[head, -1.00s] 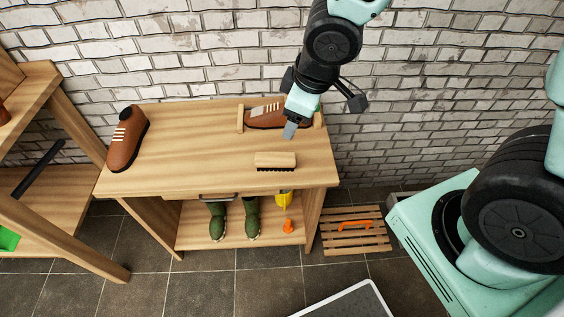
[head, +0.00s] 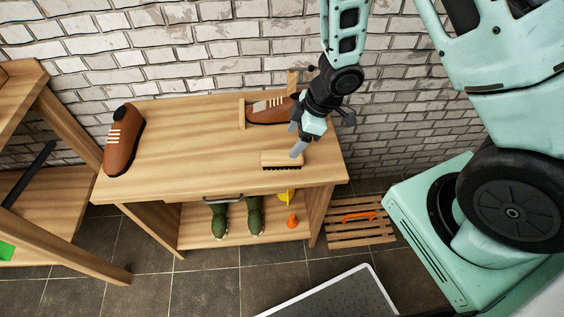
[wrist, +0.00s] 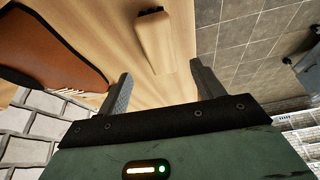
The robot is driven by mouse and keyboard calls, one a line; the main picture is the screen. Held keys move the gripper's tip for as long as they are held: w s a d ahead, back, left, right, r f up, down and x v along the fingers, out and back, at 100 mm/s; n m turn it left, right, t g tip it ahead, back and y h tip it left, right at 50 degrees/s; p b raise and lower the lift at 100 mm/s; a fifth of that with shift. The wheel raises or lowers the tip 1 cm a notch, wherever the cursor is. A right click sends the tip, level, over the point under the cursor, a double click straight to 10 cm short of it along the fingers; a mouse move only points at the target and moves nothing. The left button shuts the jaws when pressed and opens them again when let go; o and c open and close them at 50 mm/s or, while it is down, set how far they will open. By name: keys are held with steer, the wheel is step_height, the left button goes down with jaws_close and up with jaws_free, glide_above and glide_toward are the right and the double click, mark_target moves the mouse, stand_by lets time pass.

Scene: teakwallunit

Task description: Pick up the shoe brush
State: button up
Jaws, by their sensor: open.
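The shoe brush (head: 280,160) lies on the wooden bench top near its front right edge, wooden back up and dark bristles down. My gripper (head: 297,141) is open and empty, just above the bench by the brush's right end; in the head view a finger overlaps part of the brush. In the wrist view the brush (wrist: 154,40) shows ahead of and between the two open fingers (wrist: 158,88), apart from them.
A brown shoe (head: 122,140) stands at the bench's left end. Another brown shoe (head: 266,110) lies at the back right between wooden uprights (head: 242,113), close to my gripper. The bench top's middle (head: 195,140) is clear. Green boots (head: 254,217) stand on the shelf below.

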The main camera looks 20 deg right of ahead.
mark_target(283, 155)
steer(key=shift+x, duration=4.4)
steer(key=shift+f, duration=0.25)
steer(key=c, duration=1.1)
steer(key=shift+r, duration=0.1)
step_height(283, 155, up, 10)
steer(key=shift+r+p, duration=0.2)
steer(key=shift+p, duration=0.5)
